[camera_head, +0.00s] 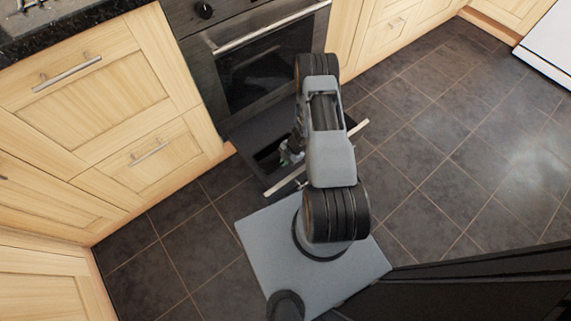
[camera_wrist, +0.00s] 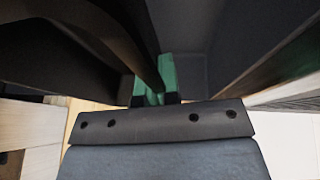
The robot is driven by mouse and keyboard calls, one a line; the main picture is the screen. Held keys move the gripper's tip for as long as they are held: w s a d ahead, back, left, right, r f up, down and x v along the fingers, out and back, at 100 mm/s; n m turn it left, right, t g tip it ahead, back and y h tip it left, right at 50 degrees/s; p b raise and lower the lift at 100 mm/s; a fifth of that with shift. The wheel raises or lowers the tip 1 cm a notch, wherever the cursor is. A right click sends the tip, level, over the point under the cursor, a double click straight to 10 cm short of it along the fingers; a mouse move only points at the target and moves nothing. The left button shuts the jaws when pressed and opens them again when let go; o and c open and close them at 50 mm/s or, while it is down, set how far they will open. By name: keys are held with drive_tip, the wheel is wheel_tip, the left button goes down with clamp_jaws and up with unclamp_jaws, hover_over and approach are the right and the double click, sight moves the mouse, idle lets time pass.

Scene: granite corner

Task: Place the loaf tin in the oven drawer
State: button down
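The oven drawer (camera_head: 268,193) stands pulled out beneath the oven, low over the floor. My gripper (camera_head: 290,153) is down at the drawer, largely hidden by my arm in the head view. In the wrist view my gripper (camera_wrist: 155,86) has green fingertips with a thin dark wall between them. This wall appears to belong to the dark loaf tin (camera_wrist: 122,38), which fills the upper left. The tin reaches down into or just over the drawer; I cannot tell whether it touches the drawer's floor. The tin cannot be made out in the head view.
The oven (camera_head: 262,75) with its glass door is shut behind the drawer. Wooden cabinets (camera_head: 95,85) stand to the left, with more at the top right. The dark tiled floor (camera_head: 450,140) is clear on the right. A granite worktop (camera_head: 60,22) is at the top left.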

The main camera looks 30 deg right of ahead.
sight(278, 155)
drive_tip(key=shift+w+d+f, duration=0.15)
drive_tip(key=shift+w+f, duration=0.25)
drive_tip(key=shift+f, duration=0.1)
drive_tip(key=shift+w+d+f+b, duration=0.1)
drive_tip(key=shift+f+b, duration=1)
drive_tip(key=shift+f, duration=0.55)
drive_tip(key=shift+f, duration=0.15)
drive_tip(key=c, duration=1.4)
unclamp_jaws()
drive_tip(key=shift+o, duration=0.2)
